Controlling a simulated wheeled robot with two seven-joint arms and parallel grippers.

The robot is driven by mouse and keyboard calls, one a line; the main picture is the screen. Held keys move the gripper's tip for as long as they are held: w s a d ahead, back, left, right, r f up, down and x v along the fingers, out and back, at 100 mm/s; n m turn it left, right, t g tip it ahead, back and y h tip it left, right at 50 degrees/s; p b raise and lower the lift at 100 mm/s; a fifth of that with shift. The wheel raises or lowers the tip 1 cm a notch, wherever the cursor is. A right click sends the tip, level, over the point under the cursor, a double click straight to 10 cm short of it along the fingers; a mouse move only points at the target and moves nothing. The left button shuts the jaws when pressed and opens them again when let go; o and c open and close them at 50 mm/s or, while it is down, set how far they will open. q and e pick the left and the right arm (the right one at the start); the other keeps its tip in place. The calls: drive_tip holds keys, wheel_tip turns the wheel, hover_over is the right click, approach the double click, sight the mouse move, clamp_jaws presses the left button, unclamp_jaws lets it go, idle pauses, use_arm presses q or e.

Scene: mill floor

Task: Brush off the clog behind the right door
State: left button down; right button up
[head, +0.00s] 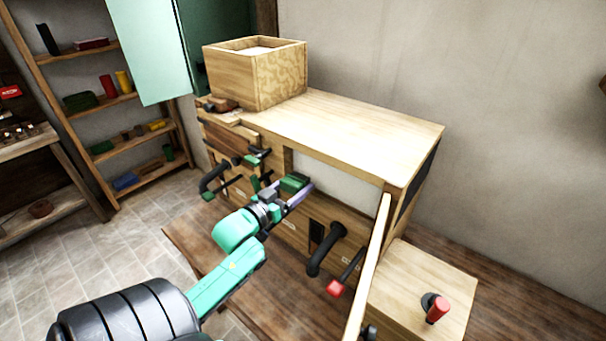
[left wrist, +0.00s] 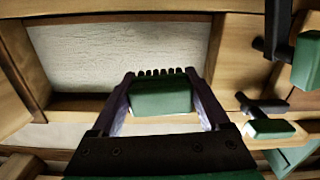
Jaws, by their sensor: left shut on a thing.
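My left gripper (head: 298,194) is shut on a brush (head: 293,183) with a green body. In the left wrist view the brush (left wrist: 160,97) sits between the two fingers, with a row of short black bristles pointing away from me. The gripper is in front of the wooden cabinet's open bay (head: 335,183), which also shows in the left wrist view (left wrist: 120,58) with a pale surface behind it. A thin wooden panel (head: 369,265), seen nearly edge-on, stands out from the cabinet's right end and looks like the open right door. I cannot make out a clog. My right gripper is not in view.
A square wooden hopper (head: 252,82) stands on the cabinet top (head: 350,120). Black handles (head: 325,250) and a red-knobbed lever (head: 336,288) stick out below the bay. A low wooden box (head: 420,285) with a red knob stands right. Shelves (head: 110,105) stand far left.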

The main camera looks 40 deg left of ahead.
sight(288, 191)
use_arm(q)
drive_tip(key=shift+s, duration=0.25)
drive_tip(key=shift+s+f, duration=0.1)
drive_tip(key=shift+s, duration=1.45)
drive_tip(key=shift+w, duration=0.15)
